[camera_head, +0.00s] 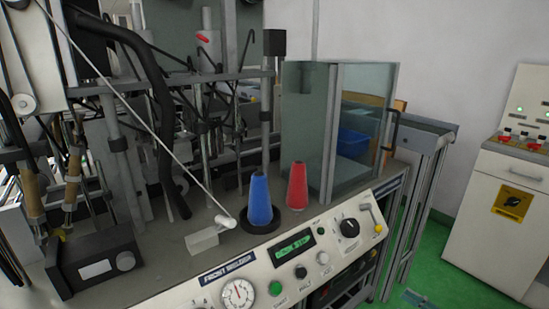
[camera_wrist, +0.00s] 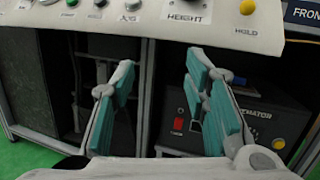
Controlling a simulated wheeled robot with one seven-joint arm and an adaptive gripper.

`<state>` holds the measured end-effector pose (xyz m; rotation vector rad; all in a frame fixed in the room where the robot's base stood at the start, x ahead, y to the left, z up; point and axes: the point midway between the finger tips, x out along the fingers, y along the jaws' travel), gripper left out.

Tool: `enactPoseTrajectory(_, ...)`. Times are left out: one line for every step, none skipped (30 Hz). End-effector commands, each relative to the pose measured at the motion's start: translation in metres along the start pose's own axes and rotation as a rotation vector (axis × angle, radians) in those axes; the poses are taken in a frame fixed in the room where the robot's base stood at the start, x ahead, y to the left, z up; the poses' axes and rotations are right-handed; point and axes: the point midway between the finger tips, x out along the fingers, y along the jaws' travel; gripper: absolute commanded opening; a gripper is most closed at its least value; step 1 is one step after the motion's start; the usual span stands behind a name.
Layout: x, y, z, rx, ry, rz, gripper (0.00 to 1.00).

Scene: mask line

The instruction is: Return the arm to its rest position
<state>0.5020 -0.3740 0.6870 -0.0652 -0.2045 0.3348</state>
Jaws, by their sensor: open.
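My gripper (camera_wrist: 160,105) shows in the wrist view, with its two teal-padded fingers spread apart and nothing between them. It is in front of the machine's lower cabinet, below the edge of the control panel (camera_wrist: 150,22). Neither my gripper nor my arm can be made out with certainty in the head view.
A machine bench carries a blue cone (camera_head: 260,200) on a dark round base and a red cone (camera_head: 297,186). A glass enclosure (camera_head: 308,130) stands behind them. A generator box (camera_wrist: 262,125) sits inside the lower cabinet. Green floor (camera_head: 450,262) is open at the right, before a white cabinet (camera_head: 505,190).

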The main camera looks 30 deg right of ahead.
Motion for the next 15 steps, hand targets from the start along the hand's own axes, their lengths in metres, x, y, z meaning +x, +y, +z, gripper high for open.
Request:
enactPoseTrajectory(0.010, -0.001, 0.003, -0.009, 0.016, 0.045, 0.42)
enactPoseTrajectory(0.016, 0.000, 0.005, -0.013, 0.024, 0.073, 0.42)
enactPoseTrajectory(0.023, 0.000, 0.009, -0.020, 0.038, 0.111, 0.42)
enactPoseTrajectory(0.030, 0.001, 0.011, -0.026, 0.048, 0.143, 0.42)
enactPoseTrajectory(0.037, 0.002, 0.014, -0.032, 0.060, 0.178, 0.42)
enactPoseTrajectory(0.048, 0.004, 0.019, -0.043, 0.077, 0.229, 0.42)
enactPoseTrajectory(0.056, 0.005, 0.023, -0.052, 0.090, 0.271, 0.42)
enactPoseTrajectory(0.066, 0.008, 0.027, -0.062, 0.105, 0.318, 0.42)
enactPoseTrajectory(0.079, 0.011, 0.033, -0.078, 0.124, 0.380, 0.42)
enactPoseTrajectory(0.088, 0.015, 0.037, -0.090, 0.140, 0.429, 0.42)
enactPoseTrajectory(0.098, 0.018, 0.041, -0.102, 0.154, 0.475, 0.42)
enactPoseTrajectory(0.110, 0.024, 0.047, -0.119, 0.173, 0.538, 0.42)
enactPoseTrajectory(0.118, 0.029, 0.051, -0.132, 0.187, 0.583, 0.42)
enactPoseTrajectory(0.127, 0.034, 0.055, -0.146, 0.201, 0.630, 0.42)
enactPoseTrajectory(0.138, 0.041, 0.061, -0.166, 0.219, 0.690, 0.42)
